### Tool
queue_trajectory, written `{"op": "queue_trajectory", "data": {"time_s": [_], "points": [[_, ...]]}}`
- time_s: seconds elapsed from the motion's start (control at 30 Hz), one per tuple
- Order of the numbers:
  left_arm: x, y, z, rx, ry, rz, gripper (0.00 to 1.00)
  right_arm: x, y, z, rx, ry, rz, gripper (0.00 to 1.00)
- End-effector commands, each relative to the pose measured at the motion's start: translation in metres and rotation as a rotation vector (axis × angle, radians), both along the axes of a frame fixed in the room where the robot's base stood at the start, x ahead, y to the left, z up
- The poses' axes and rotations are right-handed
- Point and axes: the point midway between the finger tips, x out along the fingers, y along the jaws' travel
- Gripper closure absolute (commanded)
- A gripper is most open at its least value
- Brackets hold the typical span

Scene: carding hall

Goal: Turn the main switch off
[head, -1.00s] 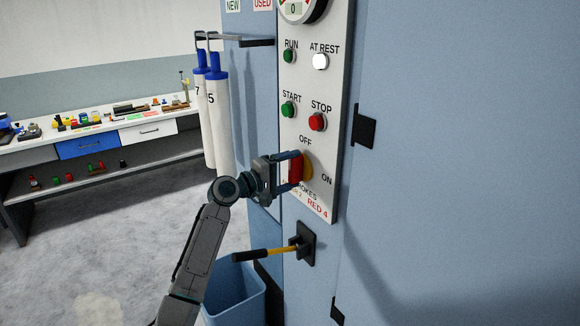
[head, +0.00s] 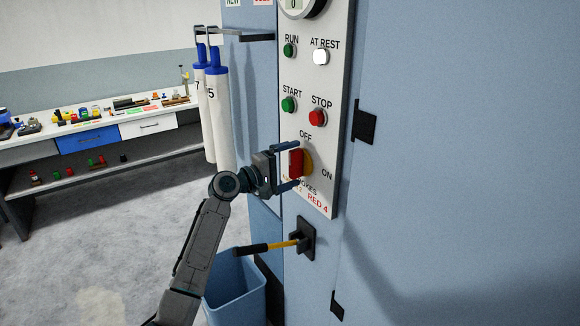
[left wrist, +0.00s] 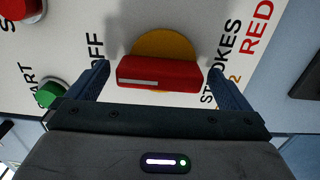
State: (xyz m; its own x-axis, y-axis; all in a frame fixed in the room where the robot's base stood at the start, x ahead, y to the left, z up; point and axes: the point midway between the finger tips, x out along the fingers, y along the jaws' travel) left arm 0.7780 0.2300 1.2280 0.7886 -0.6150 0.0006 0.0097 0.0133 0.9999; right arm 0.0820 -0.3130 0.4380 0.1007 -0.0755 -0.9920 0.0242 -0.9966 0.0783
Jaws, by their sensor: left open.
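The main switch has a red handle (head: 296,163) on a yellow disc (head: 308,162), low on the white panel (head: 330,110). The handle stands upright, in line with the OFF mark above it; ON is to the right. In the left wrist view the red handle (left wrist: 160,73) lies across the picture, its white line at the end toward OFF. My left gripper (head: 293,165) is open, one finger above and one below the handle. In the left wrist view gaps show between both fingers and the handle. My right gripper is not in view.
The white AT REST lamp (head: 320,57) looks lit. The green START (head: 288,104) and red STOP (head: 317,118) buttons sit above the switch. White tubes (head: 222,120) hang left.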

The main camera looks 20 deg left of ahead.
Motion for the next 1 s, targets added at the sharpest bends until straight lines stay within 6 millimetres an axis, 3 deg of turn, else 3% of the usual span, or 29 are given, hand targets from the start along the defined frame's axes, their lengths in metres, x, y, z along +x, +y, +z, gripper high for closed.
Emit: {"op": "queue_trajectory", "data": {"time_s": [0.17, 0.6, 1.0], "points": [[-0.007, 0.007, -0.003, 0.004, 0.0, 0.002, 0.0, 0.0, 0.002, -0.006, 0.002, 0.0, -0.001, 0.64], [-0.069, 0.055, -0.004, 0.004, -0.001, 0.002, 0.0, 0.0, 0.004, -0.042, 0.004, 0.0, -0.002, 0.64], [-0.085, 0.067, 0.0, -0.001, 0.001, 0.0, 0.0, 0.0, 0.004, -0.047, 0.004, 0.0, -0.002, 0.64]]}}
